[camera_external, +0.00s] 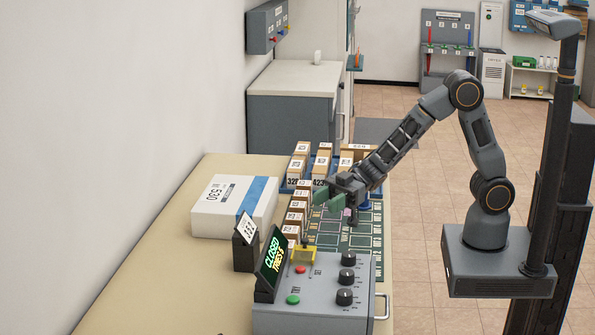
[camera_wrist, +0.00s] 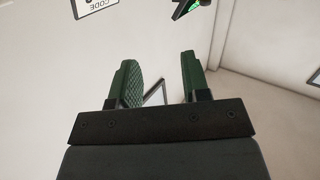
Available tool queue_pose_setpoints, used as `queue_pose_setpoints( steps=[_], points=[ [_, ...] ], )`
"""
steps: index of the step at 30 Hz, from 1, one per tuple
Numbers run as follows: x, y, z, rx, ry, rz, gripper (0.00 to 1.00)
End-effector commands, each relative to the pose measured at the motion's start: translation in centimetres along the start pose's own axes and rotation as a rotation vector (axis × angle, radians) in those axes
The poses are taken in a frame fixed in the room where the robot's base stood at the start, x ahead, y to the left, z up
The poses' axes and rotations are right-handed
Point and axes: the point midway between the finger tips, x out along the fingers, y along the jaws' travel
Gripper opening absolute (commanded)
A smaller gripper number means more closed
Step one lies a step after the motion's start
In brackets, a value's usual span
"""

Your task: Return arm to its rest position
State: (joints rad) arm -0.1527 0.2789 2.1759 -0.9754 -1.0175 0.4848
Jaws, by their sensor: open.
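My gripper (camera_external: 327,199) is at the end of my dark grey arm, stretched out to the left over the table. Its green jaws are apart with nothing between them. In the wrist view the two green jaws (camera_wrist: 158,83) stand open, with pale wall behind them.
A white parcel (camera_external: 225,215) lies on the beige table (camera_external: 150,285) to the left. More labelled boxes (camera_external: 347,163) stand behind. Tiled floor right of the table is clear.

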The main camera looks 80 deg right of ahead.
Motion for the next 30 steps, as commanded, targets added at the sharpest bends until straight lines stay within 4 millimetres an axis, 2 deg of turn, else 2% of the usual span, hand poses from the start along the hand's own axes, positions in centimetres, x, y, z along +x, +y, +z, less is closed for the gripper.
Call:
queue_pose_setpoints(
  steps=[1,4,6,10,13,15,18,21,24,30],
  points=[
    [-1.1,1.6,-1.1,-0.019,-0.045,0.099,0.43],
    [-4.5,4.8,-2.1,-0.025,-0.182,0.333,0.43],
    [-7.8,6.4,-2.4,0.002,-0.293,0.485,0.43],
    [-14.4,7.0,-2.1,0.113,-0.513,0.702,0.43],
    [-19.1,5.5,-1.5,0.234,-0.672,0.796,0.43],
    [-21.8,3.7,-1.0,0.324,-0.773,0.825,0.43],
    [-24.7,0.7,-0.4,0.446,-0.890,0.826,0.43],
    [-26.6,-2.0,-0.1,0.545,-0.978,0.799,0.43],
    [-27.8,-4.2,0.0,0.614,-1.036,0.766,0.43],
    [-28.7,-6.2,0.2,0.676,-1.089,0.726,0.43]
  ],
)
